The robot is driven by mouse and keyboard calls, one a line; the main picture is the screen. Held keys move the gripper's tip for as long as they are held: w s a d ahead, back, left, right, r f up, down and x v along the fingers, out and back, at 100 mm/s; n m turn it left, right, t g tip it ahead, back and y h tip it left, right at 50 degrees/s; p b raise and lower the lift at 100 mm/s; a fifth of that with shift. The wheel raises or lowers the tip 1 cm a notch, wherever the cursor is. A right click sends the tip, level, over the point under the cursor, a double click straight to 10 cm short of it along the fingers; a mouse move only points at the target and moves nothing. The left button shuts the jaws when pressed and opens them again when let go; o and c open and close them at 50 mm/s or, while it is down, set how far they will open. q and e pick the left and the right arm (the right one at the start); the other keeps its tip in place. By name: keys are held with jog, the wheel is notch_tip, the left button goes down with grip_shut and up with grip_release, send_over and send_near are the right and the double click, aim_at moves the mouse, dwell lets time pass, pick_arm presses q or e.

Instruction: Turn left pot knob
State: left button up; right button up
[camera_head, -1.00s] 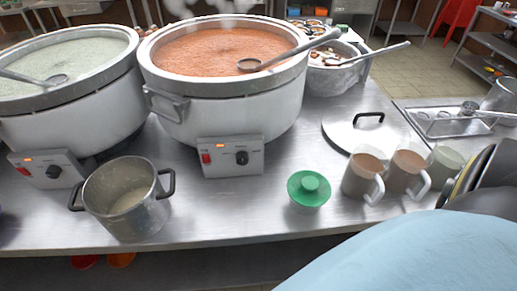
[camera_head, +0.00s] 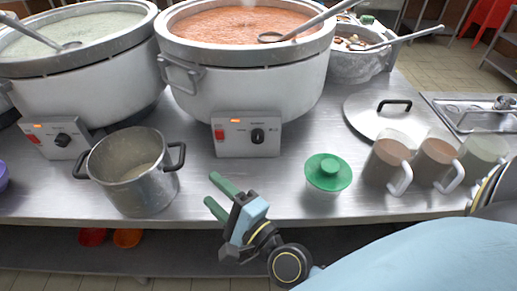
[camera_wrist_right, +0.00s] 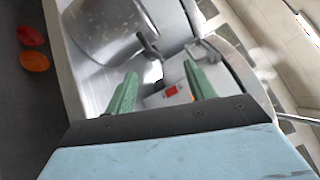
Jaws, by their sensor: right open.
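The left stockpot (camera_head: 90,85) holds pale congee. Its control box has a black knob (camera_head: 62,140) and a red switch, at the left behind a small steel pot (camera_head: 140,185). The right stockpot (camera_head: 245,80) holds orange-red congee, and its box has a black knob (camera_head: 258,136). My right gripper (camera_head: 217,192) is open and empty at the table's front edge, between the steel pot and the green-lidded jar, below the right box. In the right wrist view its green fingers (camera_wrist_right: 160,90) are apart, with a control box (camera_wrist_right: 168,95) beyond them. My left gripper is not in view.
The small steel pot also shows in the right wrist view (camera_wrist_right: 100,30). A green-lidded jar (camera_head: 328,173), several mugs (camera_head: 388,160) and a steel lid (camera_head: 378,120) stand on the right. Bare steel table (camera_head: 200,165) lies before the right stockpot.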

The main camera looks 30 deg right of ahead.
jog(key=d+m+t+h, duration=0.1)
jog(key=d+m+h, duration=0.6)
jog(key=m, duration=0.5)
jog(key=m+g+h, duration=0.4)
jog(key=m+h, duration=0.2)
jog(key=m, duration=0.3)
send_near(258, 140)
jog(key=p+x, duration=0.1)
jog(key=x, duration=0.6)
jog(key=shift+w+d, duration=0.3)
jog(key=shift+w, duration=0.15)
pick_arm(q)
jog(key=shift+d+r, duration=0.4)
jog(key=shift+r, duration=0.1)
pick_arm(e)
jog(key=c, duration=1)
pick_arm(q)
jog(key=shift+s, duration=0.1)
pick_arm(e)
jog(key=shift+o, duration=0.2)
jog(key=shift+n, duration=0.3)
